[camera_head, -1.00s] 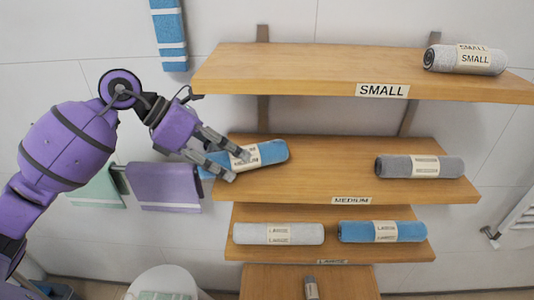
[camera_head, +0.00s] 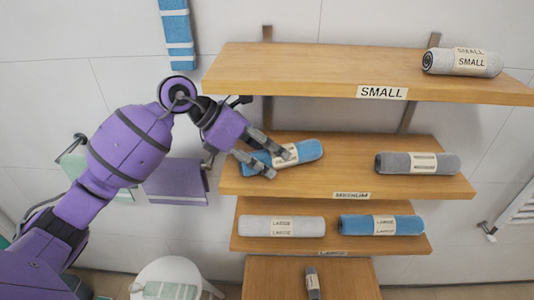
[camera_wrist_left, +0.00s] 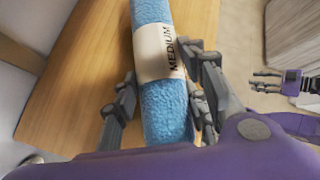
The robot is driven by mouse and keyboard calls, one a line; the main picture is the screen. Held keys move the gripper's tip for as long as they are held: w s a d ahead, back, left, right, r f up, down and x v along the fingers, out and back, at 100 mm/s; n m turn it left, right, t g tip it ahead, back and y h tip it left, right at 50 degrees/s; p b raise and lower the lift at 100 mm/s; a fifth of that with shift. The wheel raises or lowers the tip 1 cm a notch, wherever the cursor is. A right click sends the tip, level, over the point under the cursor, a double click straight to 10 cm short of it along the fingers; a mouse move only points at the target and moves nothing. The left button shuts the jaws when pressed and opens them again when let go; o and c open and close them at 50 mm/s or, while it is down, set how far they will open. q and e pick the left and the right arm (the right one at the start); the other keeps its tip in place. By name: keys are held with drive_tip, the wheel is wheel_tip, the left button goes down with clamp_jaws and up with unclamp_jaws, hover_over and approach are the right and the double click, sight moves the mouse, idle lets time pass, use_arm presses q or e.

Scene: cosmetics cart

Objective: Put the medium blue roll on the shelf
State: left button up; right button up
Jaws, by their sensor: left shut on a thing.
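The medium blue roll (camera_head: 305,152) is at the left part of the shelf marked MEDIUM (camera_head: 340,178), lying slightly tilted in the picture. My left gripper (camera_head: 277,163) is shut on its left part, with a finger on either side. In the left wrist view the blue roll (camera_wrist_left: 166,105) runs between the fingers of my left gripper (camera_wrist_left: 160,100), and its cream label reads MEDIUM. The wooden board is below it; whether the roll touches the board I cannot tell. My right gripper (camera_wrist_left: 268,82) shows small at the right edge of the left wrist view, its fingers apart.
A grey roll (camera_head: 390,163) lies at the right of the middle shelf, with bare board between. The SMALL shelf (camera_head: 290,72) is above, holding a grey roll (camera_head: 440,62). The LARGE shelf (camera_head: 331,240) below holds a light grey roll (camera_head: 252,226) and a blue roll (camera_head: 354,225).

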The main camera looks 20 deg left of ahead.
use_arm(q)
drive_tip(key=o, duration=0.9)
drive_tip(key=shift+f, duration=0.2)
drive_tip(key=o, duration=0.5)
drive_tip(key=shift+r, duration=0.1)
drive_tip(key=shift+r, duration=0.2)
drive_tip(key=shift+a, duration=0.15)
drive_tip(key=s+a+b, duration=0.3)
drive_tip(key=s+a, duration=0.2)
drive_tip(key=a, duration=0.6)
drive_tip(key=shift+s+r, duration=0.35)
drive_tip(key=shift+a, duration=0.1)
